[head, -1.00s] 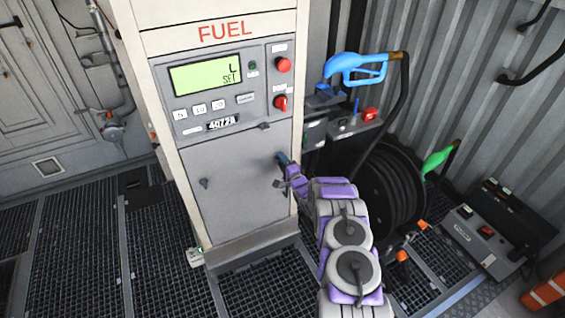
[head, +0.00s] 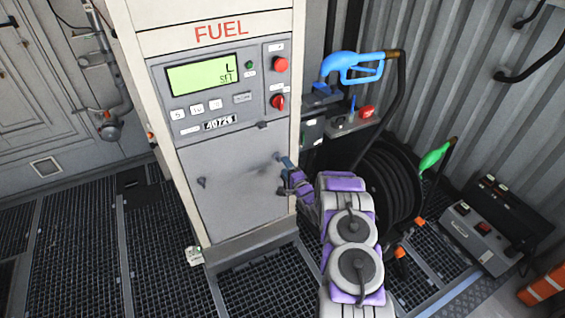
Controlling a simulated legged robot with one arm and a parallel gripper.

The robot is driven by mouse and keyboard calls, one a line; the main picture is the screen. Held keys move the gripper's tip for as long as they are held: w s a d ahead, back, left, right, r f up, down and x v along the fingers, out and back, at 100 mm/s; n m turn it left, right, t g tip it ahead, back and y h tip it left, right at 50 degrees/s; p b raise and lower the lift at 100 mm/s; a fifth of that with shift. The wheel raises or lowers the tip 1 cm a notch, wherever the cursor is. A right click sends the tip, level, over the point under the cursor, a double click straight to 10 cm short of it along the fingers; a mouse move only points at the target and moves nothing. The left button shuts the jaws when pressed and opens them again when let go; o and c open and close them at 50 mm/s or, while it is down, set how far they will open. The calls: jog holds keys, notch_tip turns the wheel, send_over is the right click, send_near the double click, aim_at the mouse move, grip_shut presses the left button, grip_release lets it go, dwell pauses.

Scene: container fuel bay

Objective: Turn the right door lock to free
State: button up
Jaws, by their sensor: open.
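The grey lower door (head: 232,200) of the fuel dispenser has a small dark left door lock (head: 201,182) on its left side. The right door lock (head: 277,156) is on the right side, at the tip of my gripper. It is mostly hidden and too small to read its turn position. My gripper (head: 285,162) is open, at the door's right edge beside this lock. I cannot tell whether the fingers touch the lock. The door looks closed.
Above the door is a control panel with a display (head: 207,73), a red button (head: 281,64) and a red rotary switch (head: 277,101). A blue nozzle (head: 352,66) and a black hose reel (head: 375,185) stand close on the right. Grating floor lies left.

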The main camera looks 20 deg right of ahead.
jog(key=s+p, duration=0.1)
jog(key=s, duration=1.1)
jog(key=shift+d, duration=0.3)
notch_tip(320, 180, up, 9)
jog(key=w+a+n+g+h, duration=0.1)
jog(key=w+a+n+g, duration=0.15)
jog(key=n+g, duration=0.35)
jog(key=s+a+r+n+g+h, duration=0.2)
jog(key=s+a+r+n+g, duration=0.2)
jog(key=s+r, duration=0.45)
jog(key=s+a+r+n+g, duration=0.2)
jog(key=s+a+r+g, duration=0.1)
jog(key=s, duration=1)
jog(key=s+a+r+n+g+y, duration=0.1)
jog(key=s+a+r+n+g, duration=0.2)
jog(key=s, duration=1)
jog(key=s+a+r+n+g+y, duration=0.1)
jog(key=s+a+r+n+g, duration=0.1)
jog(key=s+a+r, duration=0.6)
jog(key=s+a+g, duration=0.1)
jog(key=s+a, duration=0.2)
jog(key=s, duration=0.3)
jog(key=shift+a+n+g, duration=0.25)
jog(key=shift+n+g, duration=0.15)
